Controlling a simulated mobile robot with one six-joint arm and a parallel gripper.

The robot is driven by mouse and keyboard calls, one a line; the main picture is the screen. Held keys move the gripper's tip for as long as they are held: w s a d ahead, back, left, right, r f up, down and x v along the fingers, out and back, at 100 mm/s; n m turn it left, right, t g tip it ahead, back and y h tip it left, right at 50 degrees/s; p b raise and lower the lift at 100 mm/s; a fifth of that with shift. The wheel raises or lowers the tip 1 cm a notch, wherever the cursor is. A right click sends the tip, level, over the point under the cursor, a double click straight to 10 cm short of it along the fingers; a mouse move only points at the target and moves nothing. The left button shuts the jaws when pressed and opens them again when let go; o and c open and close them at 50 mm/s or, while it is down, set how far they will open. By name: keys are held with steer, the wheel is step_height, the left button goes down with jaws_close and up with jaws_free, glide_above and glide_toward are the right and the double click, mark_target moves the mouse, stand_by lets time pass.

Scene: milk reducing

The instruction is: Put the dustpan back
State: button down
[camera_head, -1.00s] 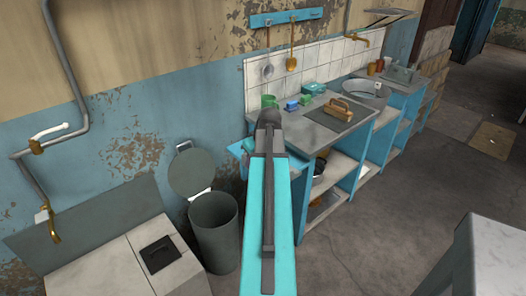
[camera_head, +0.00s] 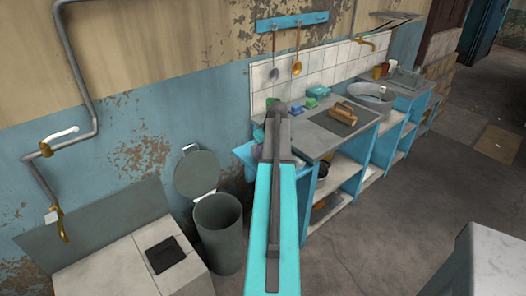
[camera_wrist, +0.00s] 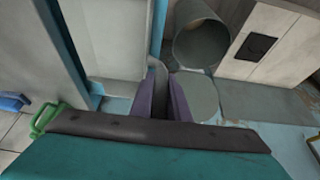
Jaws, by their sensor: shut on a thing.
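My gripper (camera_wrist: 162,85) shows in the wrist view with its two purple fingers close together. They are shut on a grey piece (camera_wrist: 158,72), which looks like the dustpan's handle. The rest of the dustpan cannot be made out in either view. In the head view my turquoise arm points away from me toward the near left end of the counter and hides most of the gripper.
A grey bin (camera_head: 218,230) with its lid raised stands left of my arm, beside a white cabinet (camera_head: 115,270). The counter (camera_head: 305,135) carries a board with a wooden-handled tool (camera_head: 345,112). A blue rail (camera_head: 292,20) holds hanging utensils.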

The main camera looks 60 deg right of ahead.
steer(key=d, duration=0.1)
steer(key=w+d, duration=0.1)
steer(key=d+p, duration=0.1)
steer(key=shift+w+d+f, duration=0.2)
steer(key=shift+w+d, duration=0.1)
steer(key=shift+d, duration=0.1)
steer(key=shift+f, duration=0.1)
steer(key=shift+f+p, duration=0.75)
steer(key=shift+f, duration=1.05)
steer(key=c, duration=1.7)
jaws_free()
steer(key=shift+r, duration=0.25)
steer(key=shift+b+v, duration=1.75)
steer(key=shift+v, duration=4.15)
steer(key=shift+a, duration=0.1)
